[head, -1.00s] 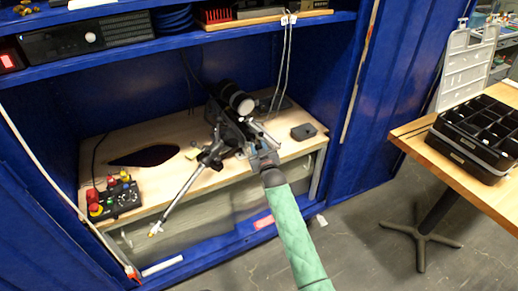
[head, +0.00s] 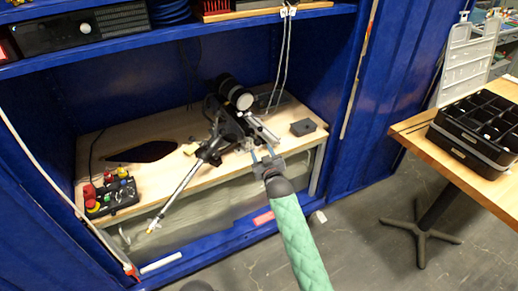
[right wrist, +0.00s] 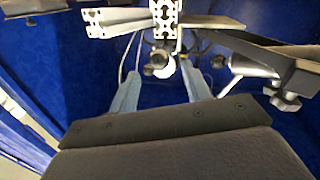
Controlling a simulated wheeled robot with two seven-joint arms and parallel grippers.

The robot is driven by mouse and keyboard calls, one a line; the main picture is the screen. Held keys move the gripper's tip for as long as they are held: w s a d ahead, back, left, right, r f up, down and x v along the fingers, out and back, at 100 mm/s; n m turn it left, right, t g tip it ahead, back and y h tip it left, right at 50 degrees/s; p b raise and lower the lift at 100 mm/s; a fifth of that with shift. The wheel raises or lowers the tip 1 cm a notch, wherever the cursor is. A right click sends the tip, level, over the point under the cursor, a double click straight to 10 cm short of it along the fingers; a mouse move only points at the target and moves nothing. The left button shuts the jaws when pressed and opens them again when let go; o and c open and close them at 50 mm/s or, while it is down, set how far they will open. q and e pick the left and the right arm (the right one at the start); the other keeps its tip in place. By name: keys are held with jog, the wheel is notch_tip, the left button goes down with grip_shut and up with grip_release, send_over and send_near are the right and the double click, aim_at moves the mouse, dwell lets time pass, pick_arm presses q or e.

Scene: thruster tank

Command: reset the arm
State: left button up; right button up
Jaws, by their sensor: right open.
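A jointed metal arm (head: 226,128) with a black cylinder (head: 236,94) at its top stands on the wooden bench inside the blue cabinet. Its thin silver rod (head: 180,192) slopes down left past the bench's front edge. My right gripper (head: 263,153) is open at the arm's right front side, fingers pointing to it. In the right wrist view, the two blue fingers stand apart (right wrist: 161,88), with nothing seen gripped between them. Silver slotted profiles (right wrist: 165,15) and a knob (right wrist: 158,64) show beyond the fingers. My left gripper is not in view.
A control box with red buttons (head: 111,194) sits at the bench's left. A small black box (head: 303,128) lies right of the arm. Cables (head: 284,60) hang from the shelf (head: 170,43) above. A table with a black compartment tray (head: 470,146) stands right.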

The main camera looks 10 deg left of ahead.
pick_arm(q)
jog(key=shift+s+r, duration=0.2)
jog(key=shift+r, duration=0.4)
pick_arm(e)
jog(key=shift+s+d, duration=0.2)
jog(key=shift+s, duration=0.35)
jog(key=s+d+f+m+g+h, duration=0.25)
jog(key=s+d+g, duration=0.25)
jog(key=s+d, duration=0.45)
jog(key=s+d+f+m+g+h, duration=0.1)
jog(key=s+d+m+g+h, duration=0.15)
jog(key=s+d+g, duration=0.7)
jog(key=s+d+f, duration=0.2)
jog(key=s+f, duration=0.2)
jog(key=s, duration=0.6)
jog(key=s+d+f+h, duration=0.1)
jog(key=s+f, duration=0.3)
jog(key=s, duration=0.6)
jog(key=s+d+f, duration=0.2)
jog(key=s+f, duration=0.2)
jog(key=s, duration=0.7)
jog(key=shift+d, duration=0.35)
jog(key=shift+g, duration=0.25)
